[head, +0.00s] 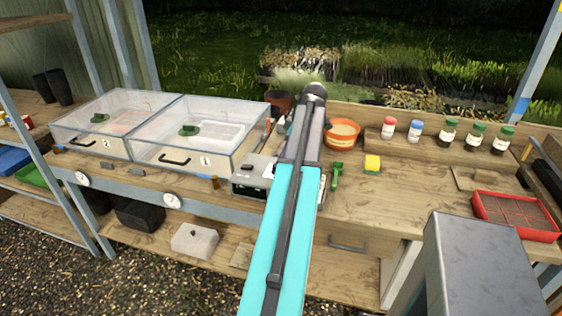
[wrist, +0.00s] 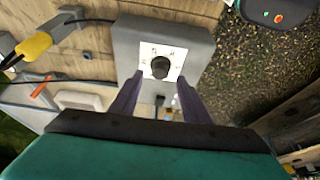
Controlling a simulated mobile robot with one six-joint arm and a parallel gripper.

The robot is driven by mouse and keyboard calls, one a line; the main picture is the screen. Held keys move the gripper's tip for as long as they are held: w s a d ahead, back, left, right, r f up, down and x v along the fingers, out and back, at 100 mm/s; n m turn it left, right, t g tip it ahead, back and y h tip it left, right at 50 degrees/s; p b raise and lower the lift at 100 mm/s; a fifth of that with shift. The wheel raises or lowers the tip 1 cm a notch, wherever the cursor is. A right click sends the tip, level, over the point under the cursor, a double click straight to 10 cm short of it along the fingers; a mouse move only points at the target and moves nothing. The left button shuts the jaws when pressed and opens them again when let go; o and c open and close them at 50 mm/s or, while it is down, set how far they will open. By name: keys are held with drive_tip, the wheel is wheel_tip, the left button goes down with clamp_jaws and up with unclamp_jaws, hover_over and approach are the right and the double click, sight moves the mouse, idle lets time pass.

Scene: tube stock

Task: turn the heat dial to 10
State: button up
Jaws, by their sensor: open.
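The heat dial (wrist: 160,67) is a round black knob on a white marked plate on a grey box (wrist: 128,45), seen in the wrist view. The marks around the knob are too small to read, so its setting cannot be told. My gripper (wrist: 160,82) is open, with one dark finger on each side of the lower part of the plate. The knob shows between and just beyond the fingertips, and whether they touch the box is unclear. In the head view a grey box (head: 247,188) stands at the bench's front edge, partly behind my arm. My gripper is hidden there.
Two clear-lidded trays (head: 195,135) stand left of the box, with round white gauges (head: 172,200) along the bench front.

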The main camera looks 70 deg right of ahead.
drive_tip(key=b+v, duration=0.1)
drive_tip(key=v, duration=0.9)
drive_tip(key=shift+b, duration=0.35)
